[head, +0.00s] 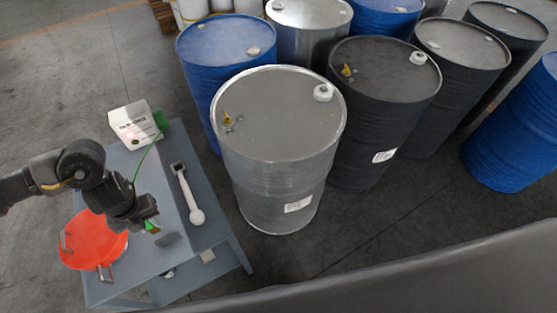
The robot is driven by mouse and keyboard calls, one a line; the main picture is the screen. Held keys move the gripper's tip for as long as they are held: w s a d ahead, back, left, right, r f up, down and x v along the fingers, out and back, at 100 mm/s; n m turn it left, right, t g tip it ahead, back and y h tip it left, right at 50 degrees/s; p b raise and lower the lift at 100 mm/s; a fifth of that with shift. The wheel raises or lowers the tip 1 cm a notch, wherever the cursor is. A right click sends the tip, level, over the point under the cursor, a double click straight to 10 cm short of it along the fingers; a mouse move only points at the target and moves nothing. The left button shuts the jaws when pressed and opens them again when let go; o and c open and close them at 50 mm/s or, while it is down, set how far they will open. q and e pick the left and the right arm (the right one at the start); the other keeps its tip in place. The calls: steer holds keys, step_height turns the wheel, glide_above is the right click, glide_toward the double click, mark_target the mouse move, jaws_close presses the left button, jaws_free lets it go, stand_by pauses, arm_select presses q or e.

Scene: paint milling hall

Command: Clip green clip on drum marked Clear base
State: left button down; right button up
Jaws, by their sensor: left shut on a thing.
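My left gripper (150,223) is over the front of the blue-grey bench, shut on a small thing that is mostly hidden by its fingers. A bit of green, likely the green clip (152,227), shows at its fingertips. A thin green cable runs from a green piece (160,119) by the white box down behind my left arm. A silver drum (280,130) with a white label (298,204) stands right of the bench. A black drum (385,90) with a label (384,156) stands behind it to the right. The label text is too small to read. My right gripper is out of view.
The bench (212,235) holds a red round dish (92,243), a white-handled tool (194,208), a small grey piece (167,239) and a white box (133,122). Blue drums (225,40) and other drums stand behind.

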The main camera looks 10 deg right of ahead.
arm_select(q)
steer(key=shift+w+d+m+b, duration=0.25)
steer(key=shift+d+m+b, duration=0.1)
steer(key=shift+m, duration=0.35)
steer(key=d+r+n+b, duration=0.3)
steer(key=n+b, duration=0.3)
steer(key=n, duration=1)
steer(key=d+r+n+b, duration=0.3)
steer(key=n+b, duration=0.3)
steer(key=n, duration=1.1)
steer(key=shift+s+d+n, duration=0.25)
steer(key=shift+d+n, duration=0.05)
steer(key=shift+d, duration=0.15)
steer(key=shift+d, duration=0.15)
